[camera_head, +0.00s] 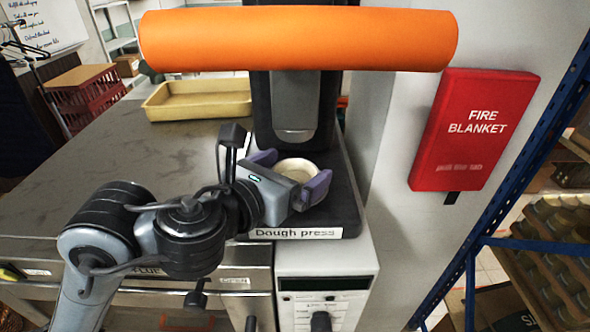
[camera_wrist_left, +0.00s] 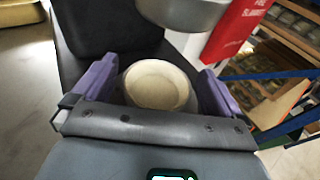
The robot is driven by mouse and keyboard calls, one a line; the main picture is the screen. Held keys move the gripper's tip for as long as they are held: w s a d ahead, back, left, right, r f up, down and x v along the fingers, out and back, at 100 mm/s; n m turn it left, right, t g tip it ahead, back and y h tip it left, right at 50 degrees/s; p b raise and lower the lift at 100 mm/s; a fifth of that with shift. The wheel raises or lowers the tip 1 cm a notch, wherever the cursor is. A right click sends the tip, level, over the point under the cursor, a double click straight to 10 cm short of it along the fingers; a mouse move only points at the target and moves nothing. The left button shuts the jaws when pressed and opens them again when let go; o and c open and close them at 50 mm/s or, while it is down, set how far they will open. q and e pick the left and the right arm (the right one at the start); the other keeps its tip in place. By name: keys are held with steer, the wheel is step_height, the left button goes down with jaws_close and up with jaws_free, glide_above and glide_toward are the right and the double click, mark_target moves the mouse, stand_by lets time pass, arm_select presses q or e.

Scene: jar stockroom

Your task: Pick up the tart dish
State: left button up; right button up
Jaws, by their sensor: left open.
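The tart dish (camera_head: 296,168) is a small, round, cream-coloured dish on the black base of the dough press (camera_head: 335,205). My left gripper (camera_head: 292,172) is open, with one purple finger on each side of the dish. In the left wrist view the dish (camera_wrist_left: 157,85) lies between the two purple fingers of the left gripper (camera_wrist_left: 152,88), with a narrow gap showing towards each finger. Its near edge is close to the gripper's dark palm bar. My right gripper is not in view.
The press's metal head (camera_head: 295,105) hangs above and behind the dish, under a large orange roller-shaped handle (camera_head: 298,38). A beige tray (camera_head: 198,100) sits on the grey counter (camera_head: 120,150). A red fire blanket box (camera_head: 473,130) is on the wall to the right.

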arm_select(q)
steer(key=shift+w+d+f, duration=0.15)
steer(key=shift+w+d, duration=0.15)
steer(key=shift+w, duration=0.25)
steer(key=shift+c, duration=0.2)
steer(key=c, duration=1)
steer(key=shift+c, duration=0.4)
